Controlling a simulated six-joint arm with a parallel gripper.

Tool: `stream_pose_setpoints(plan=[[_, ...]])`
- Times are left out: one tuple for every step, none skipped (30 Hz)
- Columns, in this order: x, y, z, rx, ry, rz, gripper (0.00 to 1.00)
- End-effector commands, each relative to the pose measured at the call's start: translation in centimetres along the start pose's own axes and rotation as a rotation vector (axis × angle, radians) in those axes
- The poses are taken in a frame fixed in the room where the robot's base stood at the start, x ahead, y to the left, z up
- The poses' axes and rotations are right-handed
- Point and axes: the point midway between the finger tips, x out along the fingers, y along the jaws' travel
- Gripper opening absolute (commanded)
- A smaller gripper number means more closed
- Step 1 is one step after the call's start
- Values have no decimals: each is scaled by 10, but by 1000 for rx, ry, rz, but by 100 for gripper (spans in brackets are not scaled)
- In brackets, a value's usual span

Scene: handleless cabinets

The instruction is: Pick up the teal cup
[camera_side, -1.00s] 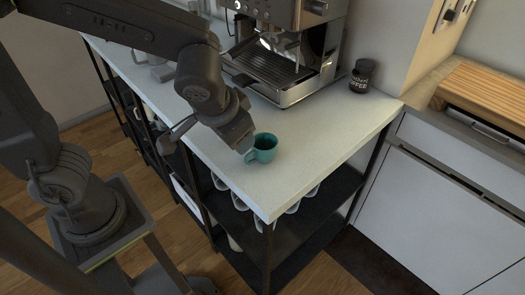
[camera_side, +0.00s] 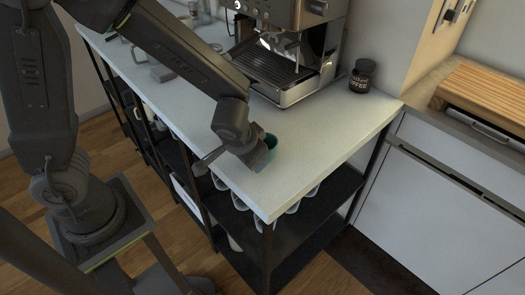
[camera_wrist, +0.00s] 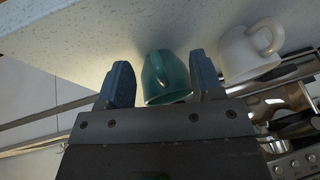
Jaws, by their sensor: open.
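The teal cup (camera_side: 271,141) stands on the white counter near its front corner. In the side view my gripper (camera_side: 262,160) is low in front of the cup and hides most of it. In the wrist view the teal cup (camera_wrist: 166,78) appears between the two fingers of my gripper (camera_wrist: 158,84), which are apart. Visible gaps separate the cup from both fingers.
A white mug (camera_wrist: 248,52) is beside the cup in the wrist view. A coffee machine (camera_side: 284,50) and a dark coffee jar (camera_side: 362,76) stand on the white counter (camera_side: 320,130). The counter's front edge lies close to my gripper.

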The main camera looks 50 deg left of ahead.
Motion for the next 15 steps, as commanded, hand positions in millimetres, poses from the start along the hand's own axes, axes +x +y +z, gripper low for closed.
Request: stream_pose_setpoints(plan=[[2, 0, 0, 0, 0, 0, 60], [3, 0, 0, 0, 0, 1, 60], [3, 0, 0, 0, 0, 1, 60], [3, 0, 0, 0, 0, 1, 60], [3, 0, 0, 0, 0, 1, 60], [3, 0, 0, 0, 1, 1, 60], [3, 0, 0, 0, 1, 1, 60], [3, 0, 0, 0, 1, 1, 59], [3, 0, 0, 0, 0, 1, 55], [3, 0, 0, 0, 0, 1, 52], [2, 0, 0, 0, 0, 1, 49], [2, 0, 0, 0, 0, 1, 46], [2, 0, 0, 0, 0, 0, 43], [2, 0, 0, 0, 0, 0, 40], [2, 0, 0, 0, 0, 0, 36]])
